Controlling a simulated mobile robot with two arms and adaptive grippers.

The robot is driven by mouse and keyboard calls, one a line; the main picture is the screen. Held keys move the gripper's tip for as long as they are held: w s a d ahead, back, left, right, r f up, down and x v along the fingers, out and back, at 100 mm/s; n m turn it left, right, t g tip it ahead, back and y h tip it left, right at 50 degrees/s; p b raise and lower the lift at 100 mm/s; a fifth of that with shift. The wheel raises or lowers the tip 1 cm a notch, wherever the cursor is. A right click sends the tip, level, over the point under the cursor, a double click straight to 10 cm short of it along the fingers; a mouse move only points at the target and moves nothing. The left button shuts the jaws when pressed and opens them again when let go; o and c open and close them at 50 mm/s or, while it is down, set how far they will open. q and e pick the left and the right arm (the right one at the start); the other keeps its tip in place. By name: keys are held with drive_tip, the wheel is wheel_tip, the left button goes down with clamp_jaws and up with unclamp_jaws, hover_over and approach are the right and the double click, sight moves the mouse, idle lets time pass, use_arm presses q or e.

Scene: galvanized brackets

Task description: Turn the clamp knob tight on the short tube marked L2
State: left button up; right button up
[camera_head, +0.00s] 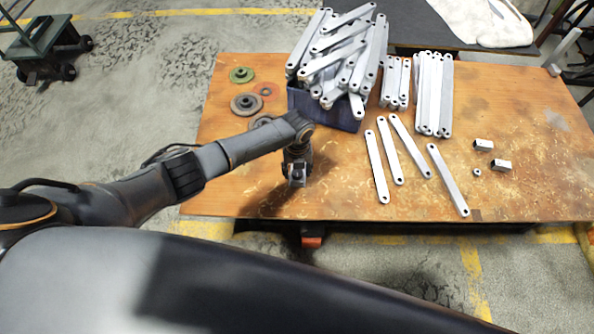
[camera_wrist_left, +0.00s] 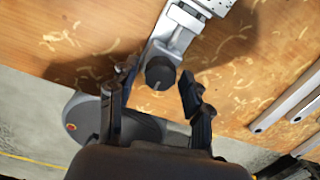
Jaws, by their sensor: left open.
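In the left wrist view a dark round clamp knob (camera_wrist_left: 160,72) sits at the near end of a silver metal clamp (camera_wrist_left: 176,32) on the wooden table. No L2 mark is readable, and a short tube cannot be told apart from the clamp's metal. My left gripper (camera_wrist_left: 159,76) is open, with one finger on each side of the knob and a visible gap on both sides. In the head view my left gripper (camera_head: 297,172) points down near the table's front edge and mostly hides the clamp. My right gripper is not in view.
A dark blue bin (camera_head: 338,118) heaped with flat metal bars stands behind my left gripper. Several loose bars (camera_head: 448,180) lie to the right, with stacked bars (camera_head: 434,95) behind. Discs, including a green one (camera_head: 241,75), lie at left. The table's (camera_head: 350,205) front strip is mostly clear.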

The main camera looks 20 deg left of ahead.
use_arm(q)
wheel_tip(320, 180, up, 5)
drive_tip(key=p, duration=0.4)
drive_tip(key=shift+r, duration=0.1)
drive_tip(key=shift+r+p, duration=0.4)
drive_tip(key=shift+p, duration=0.25)
drive_tip(key=shift+f, duration=0.1)
drive_tip(key=s+d+r+n+t+h, duration=0.1)
drive_tip(key=s+d+r+n+h, duration=0.25)
drive_tip(key=s+d+n, duration=0.85)
drive_tip(key=s+a+r+n+t+y, duration=0.1)
drive_tip(key=s+a+r+n+y, duration=0.1)
drive_tip(key=s+a+r+n, duration=0.6)
drive_tip(key=s+a+r+n+t+y, duration=0.1)
drive_tip(key=s+a+r+n+t, duration=0.1)
drive_tip(key=s+a+r+n, duration=0.55)
wheel_tip(320, 180, down, 26)
drive_tip(key=w+a+n+g, duration=0.2)
drive_tip(key=s+a+f+g+p, duration=0.1)
drive_tip(key=s+a+f+p, duration=0.1)
drive_tip(key=s+f, duration=1.5)
drive_tip(key=shift+s+a+m, duration=0.35)
drive_tip(key=shift+s+a, duration=0.05)
drive_tip(key=shift+a, duration=0.1)
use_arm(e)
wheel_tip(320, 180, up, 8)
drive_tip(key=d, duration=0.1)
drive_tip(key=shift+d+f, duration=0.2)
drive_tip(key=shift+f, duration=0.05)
